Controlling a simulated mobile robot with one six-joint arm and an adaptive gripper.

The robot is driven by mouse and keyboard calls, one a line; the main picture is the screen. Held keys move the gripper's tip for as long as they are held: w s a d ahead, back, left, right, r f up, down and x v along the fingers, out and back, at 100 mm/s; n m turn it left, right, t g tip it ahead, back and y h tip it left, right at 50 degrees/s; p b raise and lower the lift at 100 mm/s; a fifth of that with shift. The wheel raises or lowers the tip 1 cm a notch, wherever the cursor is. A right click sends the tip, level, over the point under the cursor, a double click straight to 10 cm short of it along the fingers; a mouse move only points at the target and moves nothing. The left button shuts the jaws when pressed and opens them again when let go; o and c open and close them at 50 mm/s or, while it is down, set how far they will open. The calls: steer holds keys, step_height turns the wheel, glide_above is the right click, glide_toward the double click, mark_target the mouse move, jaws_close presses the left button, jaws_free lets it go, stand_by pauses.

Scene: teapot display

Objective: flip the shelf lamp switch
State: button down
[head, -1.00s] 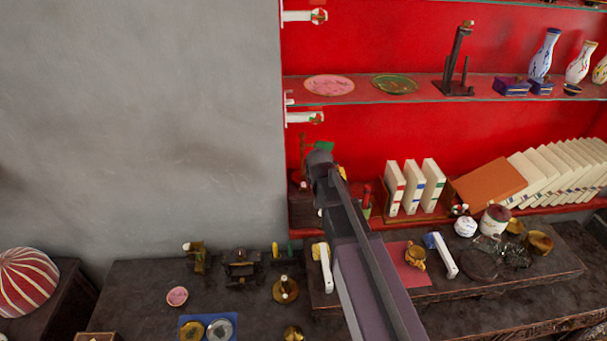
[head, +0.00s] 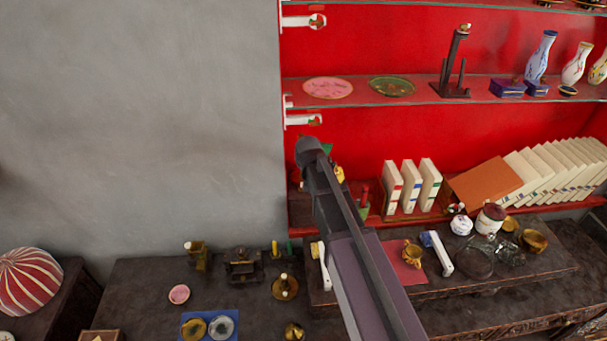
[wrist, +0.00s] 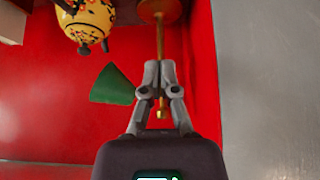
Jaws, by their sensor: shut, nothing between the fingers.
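The shelf lamp has a green shade (wrist: 112,85) and a thin brass pole (wrist: 160,38) on a round brass base, seen upside down in the wrist view. My gripper (wrist: 160,68) is shut and empty. Its fingertips overlap the pole in the picture, with the shade just to their left; I cannot tell whether they touch the lamp. I cannot make out the switch. In the head view my arm hides most of the lamp, and only a sliver of the green shade (head: 328,148) shows. My fingers are hidden there.
A yellow patterned teapot (wrist: 88,18) stands near the lamp; it also shows in the head view (head: 339,173). White books (head: 411,186) stand to its right on the red shelf. The grey wall (wrist: 262,80) is close by. A glass shelf (head: 420,92) lies above.

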steer(key=shift+b+x, duration=4.15)
steer(key=shift+x, duration=1)
steer(key=shift+s+f+b, duration=0.25)
steer(key=shift+f+b, duration=0.6)
steer(key=shift+s+f+b, duration=0.25)
steer(key=shift+f+b, duration=0.55)
steer(key=shift+f, duration=0.1)
